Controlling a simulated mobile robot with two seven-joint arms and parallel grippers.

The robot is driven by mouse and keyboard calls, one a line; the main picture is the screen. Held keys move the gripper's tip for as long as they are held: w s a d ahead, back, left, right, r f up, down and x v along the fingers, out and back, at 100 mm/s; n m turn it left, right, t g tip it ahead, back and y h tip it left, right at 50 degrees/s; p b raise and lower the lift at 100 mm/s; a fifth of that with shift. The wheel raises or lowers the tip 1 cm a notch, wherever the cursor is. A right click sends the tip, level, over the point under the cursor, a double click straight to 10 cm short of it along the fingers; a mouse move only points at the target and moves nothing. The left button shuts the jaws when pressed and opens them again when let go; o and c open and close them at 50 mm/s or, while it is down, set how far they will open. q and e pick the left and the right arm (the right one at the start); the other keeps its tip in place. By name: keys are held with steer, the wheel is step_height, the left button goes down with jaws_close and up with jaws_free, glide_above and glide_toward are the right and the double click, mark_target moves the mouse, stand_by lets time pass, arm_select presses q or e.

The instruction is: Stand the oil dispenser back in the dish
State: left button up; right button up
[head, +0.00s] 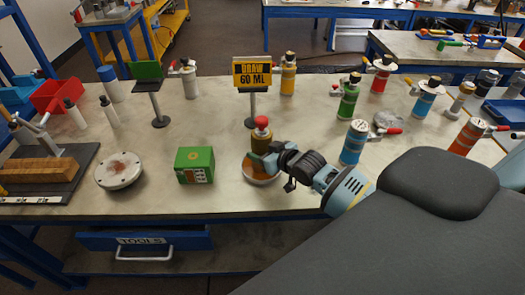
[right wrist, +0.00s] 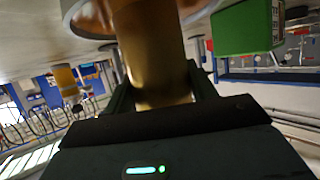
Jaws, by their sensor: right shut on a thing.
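The oil dispenser (head: 260,138), an amber bottle with a red cap, looks about upright at the dish in the head view. My right gripper (head: 264,160) is shut on it from the right. The round pale dish (head: 262,181) with an orange-brown inside lies right below it. In the right wrist view the amber body (right wrist: 150,50) fills the space between my fingers, and the dish rim (right wrist: 72,12) shows around its far end. Whether the base touches the dish I cannot tell. My left gripper is not in view.
A green box (head: 195,164) and a round flanged plate (head: 118,170) stand left of the dish. A yellow "DRAW 60 ML" sign (head: 252,75) is behind it. A blue bottle (head: 353,143) stands close to my right arm. Several other bottles stand further right.

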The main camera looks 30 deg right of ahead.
steer(key=shift+f, duration=0.1)
steer(key=o, duration=1.2)
steer(key=shift+o, duration=0.2)
steer(key=shift+s+r, duration=0.15)
steer(key=shift+r, duration=0.05)
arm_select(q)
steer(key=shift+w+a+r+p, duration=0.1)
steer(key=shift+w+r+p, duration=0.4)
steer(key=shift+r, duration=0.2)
arm_select(e)
steer(key=v, duration=1.1)
steer(key=shift+s, duration=0.35)
steer(key=shift+d+r, duration=0.1)
